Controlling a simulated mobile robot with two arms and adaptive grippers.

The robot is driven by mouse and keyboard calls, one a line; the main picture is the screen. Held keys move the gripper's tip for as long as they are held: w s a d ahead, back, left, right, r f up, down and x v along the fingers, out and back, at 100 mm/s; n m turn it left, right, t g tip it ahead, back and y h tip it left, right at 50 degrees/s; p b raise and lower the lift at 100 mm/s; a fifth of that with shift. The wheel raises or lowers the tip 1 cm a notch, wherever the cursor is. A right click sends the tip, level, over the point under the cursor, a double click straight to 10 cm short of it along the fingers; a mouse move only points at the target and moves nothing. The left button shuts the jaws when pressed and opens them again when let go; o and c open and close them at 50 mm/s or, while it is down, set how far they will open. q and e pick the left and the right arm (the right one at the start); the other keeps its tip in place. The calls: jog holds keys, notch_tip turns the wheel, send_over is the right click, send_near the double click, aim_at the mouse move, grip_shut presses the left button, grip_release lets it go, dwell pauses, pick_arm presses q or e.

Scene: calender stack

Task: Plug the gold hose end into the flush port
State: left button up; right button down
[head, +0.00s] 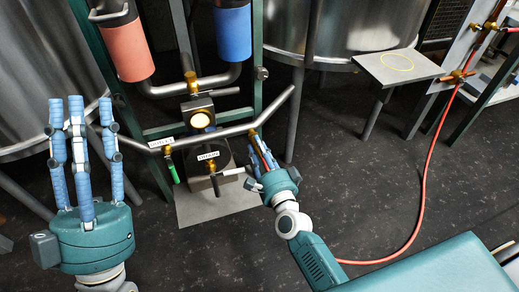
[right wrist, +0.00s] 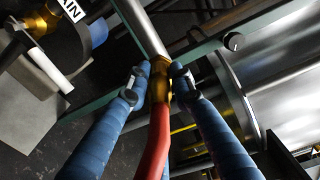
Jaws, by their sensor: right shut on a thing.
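The gold hose end (right wrist: 160,72) is between the blue fingers of my right gripper (right wrist: 158,84), with the red hose (right wrist: 158,140) trailing back from it. In the head view, my right gripper (head: 262,153) holds it pointing up-left at the grey pipe (head: 225,133). In the wrist view, the gold end meets or overlaps the end of a grey pipe (right wrist: 142,30); I cannot tell whether it is seated. No label for the flush port is readable. My left gripper (head: 82,125) is open and empty, fingers pointing up, at the left.
A valve with a white label (head: 208,156) stands left of my right gripper; a green-handled valve (head: 174,172) is further left. A grey side table (head: 398,68) stands at upper right. The red hose loops over the dark floor (head: 365,175) to a gold fitting on the right.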

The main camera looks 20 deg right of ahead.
pick_arm(q)
jog(key=shift+s+r, duration=0.15)
pick_arm(e)
jog(key=shift+w, duration=0.35)
jog(key=c, duration=1.4)
grip_release()
jog(key=shift+o, duration=0.5)
jog(key=shift+o, duration=0.9)
jog(key=shift+s, duration=0.1)
jog(key=shift+s, duration=0.35)
jog(key=shift+s+p, duration=0.35)
jog(key=shift+s, duration=0.55)
pick_arm(q)
jog(key=w+f+g+y, duration=0.1)
jog(key=w+f+g, duration=0.3)
jog(key=w+f, duration=0.1)
jog(key=shift+w+d+f+p, duration=0.35)
jog(key=shift+w+f+p, duration=0.1)
jog(key=shift+f, duration=0.35)
pick_arm(e)
jog(key=shift+s+d, duration=0.1)
jog(key=shift+s, duration=2.1)
